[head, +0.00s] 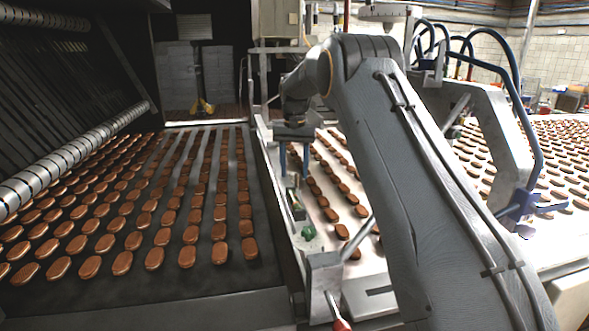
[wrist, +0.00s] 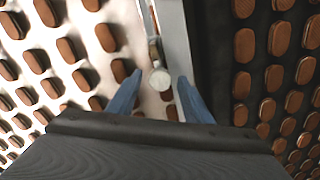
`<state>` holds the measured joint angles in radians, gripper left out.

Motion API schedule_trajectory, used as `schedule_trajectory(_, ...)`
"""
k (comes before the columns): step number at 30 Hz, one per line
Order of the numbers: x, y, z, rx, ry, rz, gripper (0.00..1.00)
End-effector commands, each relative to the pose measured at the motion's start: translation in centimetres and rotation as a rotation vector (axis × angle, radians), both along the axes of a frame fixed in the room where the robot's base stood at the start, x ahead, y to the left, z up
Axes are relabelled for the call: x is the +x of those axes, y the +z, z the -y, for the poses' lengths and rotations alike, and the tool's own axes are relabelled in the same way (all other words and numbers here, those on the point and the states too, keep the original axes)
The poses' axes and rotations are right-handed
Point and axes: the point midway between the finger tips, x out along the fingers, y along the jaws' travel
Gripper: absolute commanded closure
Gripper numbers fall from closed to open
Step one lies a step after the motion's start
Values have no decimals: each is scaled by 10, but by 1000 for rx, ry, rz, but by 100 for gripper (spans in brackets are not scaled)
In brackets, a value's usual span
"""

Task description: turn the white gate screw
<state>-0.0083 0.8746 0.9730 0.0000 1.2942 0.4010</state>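The white gate screw (wrist: 160,79) shows in the wrist view as a pale round knob beside the metal rail. My gripper (wrist: 160,76) has its two blue fingers apart, one on each side of the knob in the picture. A gap shows between the knob and each finger, and I cannot tell the height difference. In the head view my gripper (head: 294,172) points down over the rail between the two conveyors, fingers apart. I cannot make out the screw clearly there.
A dark conveyor (head: 130,290) with rows of brown biscuits lies left of the rail (head: 268,165). A pale conveyor (head: 368,262) with more biscuits lies right. A green knob (head: 308,232) sits on the rail nearer me. A metal frame with a blue clamp (head: 522,204) stands right of my arm.

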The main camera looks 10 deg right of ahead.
Motion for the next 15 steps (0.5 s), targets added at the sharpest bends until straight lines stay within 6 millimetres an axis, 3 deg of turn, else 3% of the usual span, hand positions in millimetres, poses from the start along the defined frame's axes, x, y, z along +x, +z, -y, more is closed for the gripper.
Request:
schedule_trajectory(1,0,0,0,0,0,0,63)
schedule_trajectory(7,0,0,0,0,0,0,94)
schedule_trajectory(15,0,1,0,0,29,0,94)
